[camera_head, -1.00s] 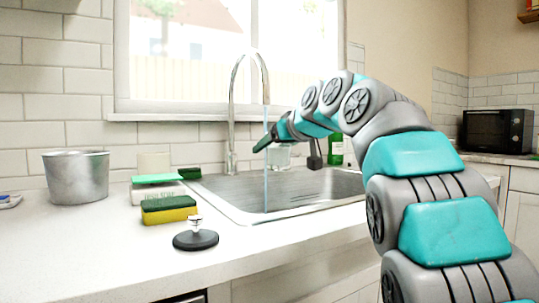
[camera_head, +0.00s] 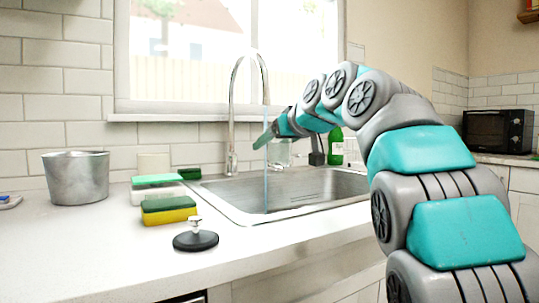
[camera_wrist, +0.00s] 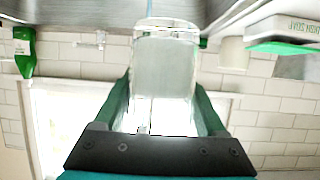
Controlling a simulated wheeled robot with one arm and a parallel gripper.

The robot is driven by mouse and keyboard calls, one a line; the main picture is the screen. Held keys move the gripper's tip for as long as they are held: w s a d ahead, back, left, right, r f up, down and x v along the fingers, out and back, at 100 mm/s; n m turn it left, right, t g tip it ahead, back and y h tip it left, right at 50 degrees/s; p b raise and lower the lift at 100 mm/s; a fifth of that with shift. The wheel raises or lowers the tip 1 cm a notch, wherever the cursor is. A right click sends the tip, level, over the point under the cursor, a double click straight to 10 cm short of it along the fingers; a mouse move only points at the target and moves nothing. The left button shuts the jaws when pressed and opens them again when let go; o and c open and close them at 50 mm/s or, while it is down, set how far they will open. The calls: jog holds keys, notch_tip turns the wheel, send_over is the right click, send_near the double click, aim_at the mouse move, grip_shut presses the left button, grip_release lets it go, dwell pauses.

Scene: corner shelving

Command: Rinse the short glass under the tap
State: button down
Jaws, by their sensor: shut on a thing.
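The short clear glass (camera_wrist: 165,80) is held between the two green fingers of my gripper (camera_wrist: 163,95) in the wrist view. In the head view the glass (camera_head: 280,152) shows faintly just below my gripper (camera_head: 265,137), above the sink (camera_head: 310,187). The curved metal tap (camera_head: 232,110) is running. Its thin water stream (camera_head: 266,185) falls into the sink, unbroken, and looks nearer to the camera than the glass. I cannot tell whether any water touches the glass.
A green bottle (camera_head: 335,146) stands behind the sink at right. On the left counter are a metal pot (camera_head: 76,180), a green-and-yellow sponge (camera_head: 168,210) and a black sink plug (camera_head: 195,240). The counter's front left is clear.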

aim_at(276, 162)
jog(key=shift+s+d+r, duration=0.15)
jog(key=shift+s+r, duration=0.6)
jog(key=shift+s, duration=0.15)
jog(key=shift+s+d+r, duration=0.15)
jog(key=shift+s+r, duration=0.6)
jog(key=shift+s, duration=0.15)
